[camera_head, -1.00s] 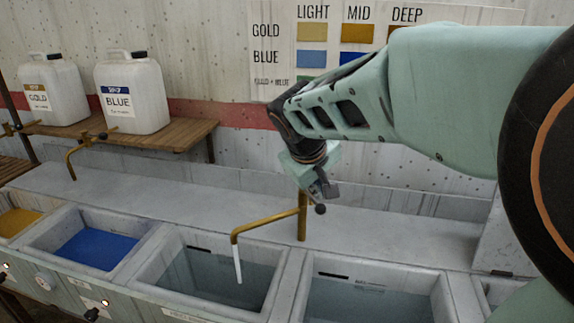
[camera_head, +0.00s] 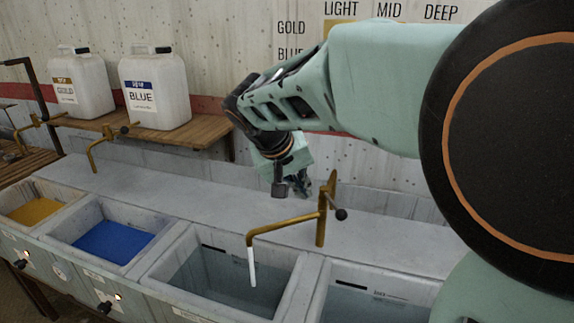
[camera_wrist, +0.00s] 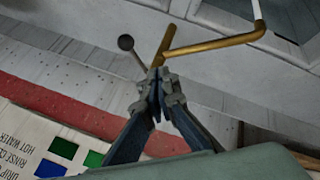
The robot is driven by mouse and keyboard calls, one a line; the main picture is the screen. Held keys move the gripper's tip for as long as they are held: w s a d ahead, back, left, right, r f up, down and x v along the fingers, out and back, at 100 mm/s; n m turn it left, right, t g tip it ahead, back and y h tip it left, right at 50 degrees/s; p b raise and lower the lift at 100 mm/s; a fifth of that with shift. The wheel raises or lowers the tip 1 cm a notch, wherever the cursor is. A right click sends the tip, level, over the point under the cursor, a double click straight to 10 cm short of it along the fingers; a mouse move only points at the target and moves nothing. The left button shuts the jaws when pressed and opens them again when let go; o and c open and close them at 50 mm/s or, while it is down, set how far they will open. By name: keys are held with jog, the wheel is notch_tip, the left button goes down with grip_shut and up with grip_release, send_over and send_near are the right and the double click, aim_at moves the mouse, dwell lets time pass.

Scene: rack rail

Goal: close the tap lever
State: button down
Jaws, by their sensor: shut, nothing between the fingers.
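The brass tap (camera_head: 321,218) stands on the ledge behind the basins, its spout reaching left over a basin. A white stream (camera_head: 252,268) runs from the spout end. The tap lever's dark round knob (camera_head: 341,214) is to the right of the post; it also shows in the wrist view (camera_wrist: 126,42). My gripper (camera_head: 302,188) is shut and empty, to the left of the upper post in the head view. In the wrist view its fingertips (camera_wrist: 158,78) overlap the near end of the tap; contact cannot be told.
Basins line the front; one holds blue liquid (camera_head: 113,241), another gold (camera_head: 36,211). White jugs, one marked blue (camera_head: 155,98) and one gold (camera_head: 80,88), stand on a wooden shelf (camera_head: 205,132). Other brass taps (camera_head: 98,152) are at left. The ledge (camera_head: 190,200) between is clear.

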aim_at(335, 206)
jog(key=w+d+f, duration=0.4)
jog(key=d+f, duration=0.2)
jog(key=f, duration=0.1)
jog(key=shift+w+d+f, duration=0.15)
jog(key=shift+w+d, duration=0.05)
jog(key=shift+d, duration=0.05)
jog(key=shift+d+p, duration=0.1)
jog(key=shift+p, duration=0.25)
jog(key=shift+d+n, duration=0.25)
jog(key=shift+n, duration=0.15)
